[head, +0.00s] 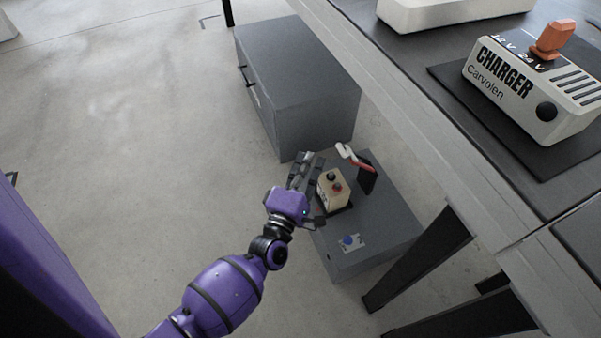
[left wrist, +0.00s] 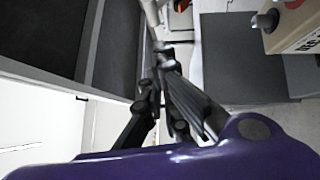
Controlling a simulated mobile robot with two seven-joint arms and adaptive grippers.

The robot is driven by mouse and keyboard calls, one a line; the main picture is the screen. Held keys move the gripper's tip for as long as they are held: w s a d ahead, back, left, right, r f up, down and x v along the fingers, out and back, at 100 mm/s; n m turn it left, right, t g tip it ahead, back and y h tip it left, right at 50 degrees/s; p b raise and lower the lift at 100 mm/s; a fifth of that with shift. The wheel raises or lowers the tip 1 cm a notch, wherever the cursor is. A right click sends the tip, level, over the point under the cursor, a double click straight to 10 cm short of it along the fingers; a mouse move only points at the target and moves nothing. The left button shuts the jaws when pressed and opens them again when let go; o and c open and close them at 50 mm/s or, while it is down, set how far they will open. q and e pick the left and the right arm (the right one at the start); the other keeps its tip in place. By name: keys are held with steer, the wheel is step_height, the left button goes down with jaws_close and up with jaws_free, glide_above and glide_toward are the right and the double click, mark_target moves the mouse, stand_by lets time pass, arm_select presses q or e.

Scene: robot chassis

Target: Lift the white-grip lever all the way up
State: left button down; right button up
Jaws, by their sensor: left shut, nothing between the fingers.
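The lever with a white grip (head: 345,151) and a red arm (head: 360,165) is mounted on a black bracket (head: 368,180) on a low grey box (head: 385,225). The white grip points up and to the left in the head view. My left gripper (head: 308,157) is shut and empty, left of the white grip, with a visible gap between them in the head view. In the left wrist view its closed fingers (left wrist: 165,52) reach toward the top edge, where a pale bar and an orange-red part show; I cannot tell the lever's exact outline there. My right gripper is out of view.
A beige button box (head: 332,190) with a red and a dark button stands close beside my left gripper. A grey drawer cabinet (head: 300,85) is behind. The workbench with a charger (head: 535,95) overhangs at right. Open floor (head: 120,130) lies left.

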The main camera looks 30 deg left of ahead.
arm_select(q)
steer(key=shift+w+d+r, duration=0.15)
steer(key=shift+w+d, duration=0.45)
steer(key=shift+w+d+r, duration=0.15)
steer(key=shift+w+d, duration=0.4)
steer(key=shift+w, duration=0.05)
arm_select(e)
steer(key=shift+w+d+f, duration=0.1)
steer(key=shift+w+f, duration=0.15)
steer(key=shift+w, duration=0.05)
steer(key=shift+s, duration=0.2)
arm_select(q)
steer(key=w+d+r+m+g+p, duration=0.3)
steer(key=w+d+r+p, duration=0.3)
steer(key=p, duration=0.7)
steer(key=shift+w+r, duration=0.75)
steer(key=shift+w, duration=0.05)
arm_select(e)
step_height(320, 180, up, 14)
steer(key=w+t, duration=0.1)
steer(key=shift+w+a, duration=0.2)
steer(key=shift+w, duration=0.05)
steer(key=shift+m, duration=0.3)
